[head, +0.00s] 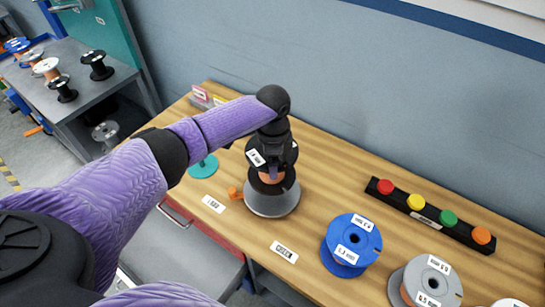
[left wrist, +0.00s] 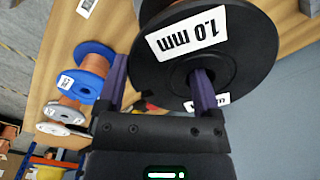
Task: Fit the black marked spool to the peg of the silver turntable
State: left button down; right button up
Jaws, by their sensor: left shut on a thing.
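My left gripper (head: 274,138) points down over the silver turntable (head: 272,205) and is shut on the black spool (head: 286,180). The spool carries copper-coloured wire and white labels. In the left wrist view the black spool (left wrist: 240,75) shows a "1.0 mm" label. There one finger of my left gripper (left wrist: 162,85) is at the spool's centre hole and the other is outside its rim. The spool is upright, directly over the turntable; I cannot tell whether it touches it. The turntable's peg is hidden. My right gripper is out of view.
A blue spool (head: 336,264) and a grey spool (head: 398,290) stand to the right on the wooden bench. A teal disc (head: 203,168) lies to the left. A black bar with coloured buttons (head: 430,214) lies near the wall. More spools stand on a grey table (head: 85,95).

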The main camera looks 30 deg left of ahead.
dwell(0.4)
pick_arm(q)
jog(key=shift+f+b, duration=0.9)
jog(key=shift+f, duration=0.55)
jog(key=shift+f, duration=0.15)
jog(key=shift+f+b, duration=0.8)
jog(key=shift+f, duration=0.55)
dwell(0.4)
jog(key=shift+f, duration=0.2)
